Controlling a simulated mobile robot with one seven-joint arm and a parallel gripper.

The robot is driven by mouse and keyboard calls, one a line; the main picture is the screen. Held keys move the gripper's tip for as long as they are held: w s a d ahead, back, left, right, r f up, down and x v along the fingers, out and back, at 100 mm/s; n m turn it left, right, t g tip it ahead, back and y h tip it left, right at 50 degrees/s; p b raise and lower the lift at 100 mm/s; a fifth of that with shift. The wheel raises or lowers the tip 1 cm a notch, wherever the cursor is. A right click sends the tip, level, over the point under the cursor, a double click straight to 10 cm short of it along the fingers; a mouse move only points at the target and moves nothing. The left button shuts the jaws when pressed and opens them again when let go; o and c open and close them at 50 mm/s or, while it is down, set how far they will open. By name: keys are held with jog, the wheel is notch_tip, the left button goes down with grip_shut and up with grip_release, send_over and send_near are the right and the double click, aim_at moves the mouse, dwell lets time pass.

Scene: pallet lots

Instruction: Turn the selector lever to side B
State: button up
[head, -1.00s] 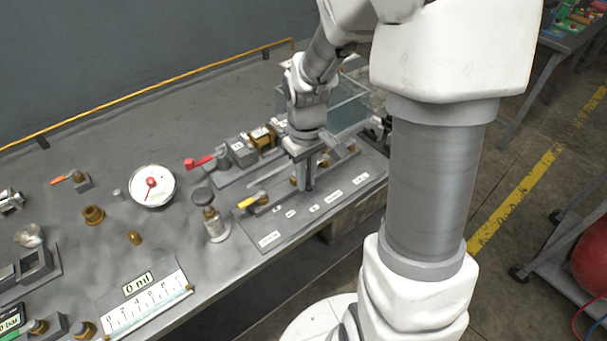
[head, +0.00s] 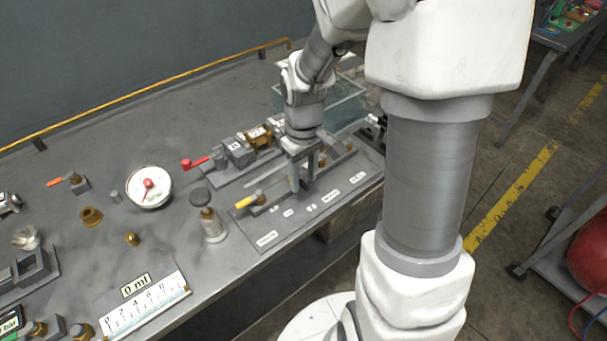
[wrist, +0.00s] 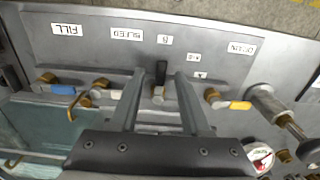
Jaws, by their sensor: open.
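The selector lever (wrist: 161,73) is a short black handle on a brass fitting (wrist: 158,96). In the wrist view it points away from the fitting, toward the plate's label B (wrist: 164,39). A label A (wrist: 200,75) lies to its right. My gripper (wrist: 160,80) is open, with one finger on each side of the lever. Gaps show between the lever and the fingers. In the head view my gripper (head: 302,183) hangs over the grey valve plate (head: 268,221), and the black lever is hidden or too small to make out there.
A yellow-handled valve (head: 248,200) sits left of my gripper, near a black-topped post (head: 208,213). A red-handled valve (head: 196,162) and a clear tank (head: 346,104) stand behind. A dial gauge (head: 149,187) is farther left.

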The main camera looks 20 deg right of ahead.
aim_at(304, 184)
jog(key=shift+r, duration=0.1)
notch_tip(304, 184, up, 17)
jog(key=p, duration=0.3)
jog(key=shift+r, duration=0.15)
jog(key=s+a+r+m+t, duration=0.1)
jog(key=s+r+m+t, duration=0.1)
jog(key=s, duration=0.5)
jog(key=s+a+r+m+t+p, duration=0.1)
jog(key=s+a+r+t, duration=0.1)
jog(key=s, duration=0.4)
jog(key=shift+s+a+r+m+t+p, duration=0.3)
jog(key=shift+s+r+m+t, duration=0.1)
jog(key=shift+r+t, duration=0.5)
jog(key=shift+d, duration=0.15)
